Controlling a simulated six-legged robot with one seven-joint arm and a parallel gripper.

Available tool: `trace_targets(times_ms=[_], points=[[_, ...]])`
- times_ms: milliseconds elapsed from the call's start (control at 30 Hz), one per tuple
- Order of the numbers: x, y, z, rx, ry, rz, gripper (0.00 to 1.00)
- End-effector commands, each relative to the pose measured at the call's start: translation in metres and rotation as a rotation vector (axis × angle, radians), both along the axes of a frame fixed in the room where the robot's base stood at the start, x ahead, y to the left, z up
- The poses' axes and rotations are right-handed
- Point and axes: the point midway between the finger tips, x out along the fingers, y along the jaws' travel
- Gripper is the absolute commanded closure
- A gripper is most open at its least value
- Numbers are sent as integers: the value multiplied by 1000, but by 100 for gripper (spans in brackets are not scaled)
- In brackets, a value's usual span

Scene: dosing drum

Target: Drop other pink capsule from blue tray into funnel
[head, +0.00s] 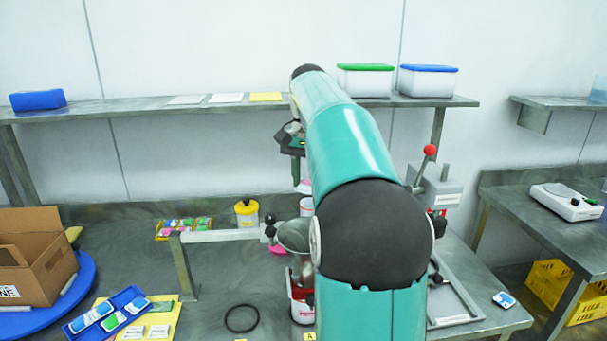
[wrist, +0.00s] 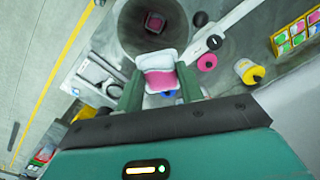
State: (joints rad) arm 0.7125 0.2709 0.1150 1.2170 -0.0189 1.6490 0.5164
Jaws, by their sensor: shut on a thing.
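My gripper (wrist: 161,86) is shut on a pink and white capsule (wrist: 160,77), held between its two green fingers. In the head view the gripper (head: 298,163) is partly behind my arm, with the capsule (head: 304,187) below it. The grey metal funnel (head: 293,236) stands under the capsule, its right side hidden by my arm. In the wrist view the funnel's bowl (wrist: 192,38) opens beyond the capsule, with something reddish in its dark throat. The blue tray (head: 76,326) at the lower left holds blue-white and green-white capsules; I see no pink one in it.
A red-knobbed lever (head: 429,151) stands right of my arm. A cardboard box (head: 36,258) sits on a blue turntable. A black ring (head: 241,318) lies on the table.

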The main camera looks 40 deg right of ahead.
Motion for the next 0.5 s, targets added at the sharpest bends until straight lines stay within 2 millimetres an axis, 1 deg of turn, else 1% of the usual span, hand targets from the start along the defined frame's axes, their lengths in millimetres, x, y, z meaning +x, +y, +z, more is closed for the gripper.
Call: trace_targets(times_ms=[167,300,500], points=[[-6,-1,-15,1,2,-3,84],[-6,0,-33,1,3,-2,84],[-6,0,-51,0,1,-3,84]])
